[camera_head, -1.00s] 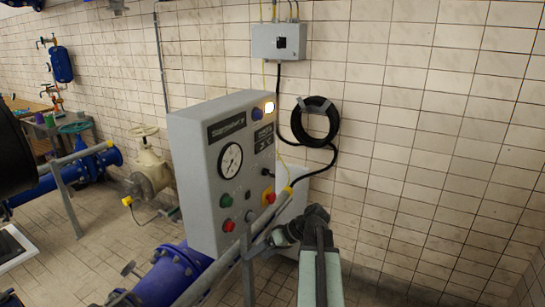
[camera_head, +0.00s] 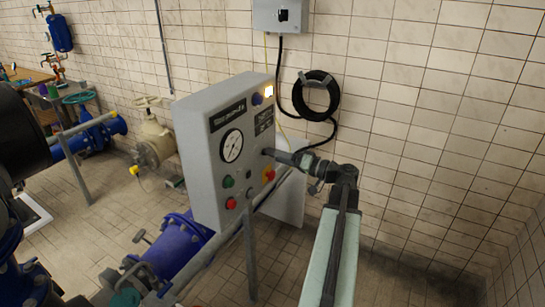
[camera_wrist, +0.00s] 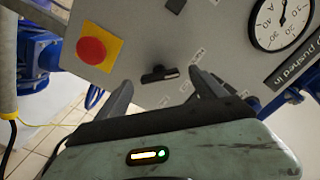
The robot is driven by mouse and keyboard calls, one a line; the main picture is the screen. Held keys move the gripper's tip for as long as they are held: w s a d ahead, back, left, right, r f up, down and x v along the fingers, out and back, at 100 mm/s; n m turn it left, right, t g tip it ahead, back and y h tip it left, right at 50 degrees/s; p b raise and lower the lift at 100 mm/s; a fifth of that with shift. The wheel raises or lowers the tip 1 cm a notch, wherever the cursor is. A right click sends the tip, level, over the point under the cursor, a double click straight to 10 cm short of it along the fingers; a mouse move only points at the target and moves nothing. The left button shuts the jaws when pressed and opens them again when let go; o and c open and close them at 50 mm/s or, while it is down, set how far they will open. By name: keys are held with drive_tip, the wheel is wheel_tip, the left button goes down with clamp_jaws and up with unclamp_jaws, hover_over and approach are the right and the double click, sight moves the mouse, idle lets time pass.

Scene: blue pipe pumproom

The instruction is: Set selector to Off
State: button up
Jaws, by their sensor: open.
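The selector (camera_wrist: 160,75) is a small black knob with a bar-like handle on the grey control panel (camera_head: 204,160). In the wrist view it sits between the tips of my open gripper (camera_wrist: 158,84), with gaps visible on both sides. Small printed labels surround it, too blurred to read, so I cannot tell its setting. In the head view my gripper (camera_head: 269,152) reaches the panel's front from the right and hides the selector. A red emergency button on a yellow plate (camera_wrist: 97,49) is left of the selector in the wrist view.
The panel carries a round gauge (camera_head: 232,146), a green button (camera_head: 228,182), a red button (camera_head: 231,203) and a lit white lamp (camera_head: 269,90). A grey rail (camera_head: 250,255) and blue pipe (camera_head: 180,250) stand below. A black hose coil (camera_head: 316,95) hangs behind.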

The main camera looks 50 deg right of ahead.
drive_tip(key=shift+x, duration=0.95)
drive_tip(key=c, duration=1.4)
drive_tip(key=shift+o, duration=0.2)
drive_tip(key=m, duration=0.8)
drive_tip(key=shift+d+m, duration=0.1)
drive_tip(key=shift+m, duration=0.3)
